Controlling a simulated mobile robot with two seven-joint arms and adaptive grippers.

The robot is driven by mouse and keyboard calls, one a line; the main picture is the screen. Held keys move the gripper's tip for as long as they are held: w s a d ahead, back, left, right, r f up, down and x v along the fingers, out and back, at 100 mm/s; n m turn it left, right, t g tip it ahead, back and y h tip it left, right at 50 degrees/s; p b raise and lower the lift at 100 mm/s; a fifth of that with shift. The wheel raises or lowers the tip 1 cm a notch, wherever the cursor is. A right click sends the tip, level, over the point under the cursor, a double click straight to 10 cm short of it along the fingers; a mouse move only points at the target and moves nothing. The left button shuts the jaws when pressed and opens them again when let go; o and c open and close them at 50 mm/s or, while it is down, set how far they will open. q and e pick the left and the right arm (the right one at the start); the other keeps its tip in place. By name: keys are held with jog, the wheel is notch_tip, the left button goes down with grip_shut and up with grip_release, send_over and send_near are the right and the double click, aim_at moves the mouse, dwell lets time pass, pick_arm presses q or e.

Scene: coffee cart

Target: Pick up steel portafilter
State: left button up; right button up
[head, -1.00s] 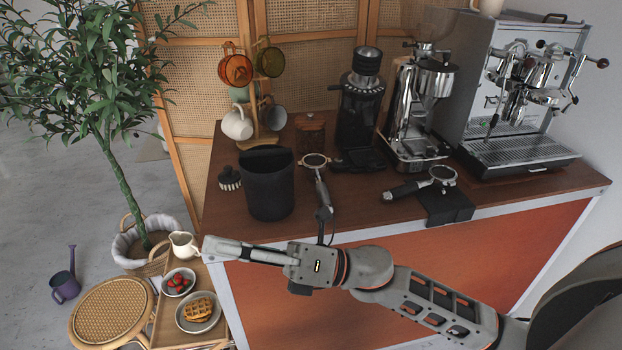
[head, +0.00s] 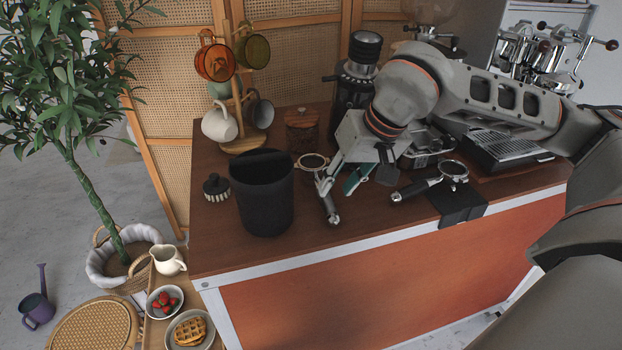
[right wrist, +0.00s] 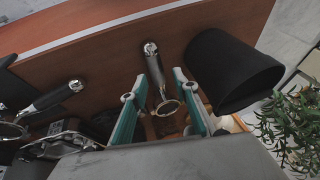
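A portafilter (head: 332,212) with a metal ring and a dark handle with a shiny end lies on the counter, right of the black bin. Its handle points to the front edge. My right gripper (head: 337,185) reaches down over it with its fingers apart and partly covers it. In the right wrist view the portafilter (right wrist: 155,68) lies between the two open teal fingers, with no clear contact. A second portafilter (head: 430,184) with a black handle rests on the black tamping mat (head: 462,212) to the right. My left gripper is not in view.
The black bin (head: 265,205) stands close left of the right gripper. A brush (head: 216,187), a wooden-lidded jar (head: 302,130) and a mug tree (head: 238,100) stand beyond. A grinder (head: 356,75) and the espresso machine (head: 545,60) line the back.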

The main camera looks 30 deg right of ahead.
aim_at(329, 199)
jog(key=shift+w+d+f, duration=0.3)
jog(key=shift+w+d, duration=0.1)
jog(key=shift+d, duration=0.1)
jog(key=b+x, duration=0.1)
jog(key=x, duration=0.5)
jog(key=shift+w+a+f, duration=0.1)
jog(key=shift+f, duration=0.3)
jog(key=shift+r, duration=0.15)
grip_shut()
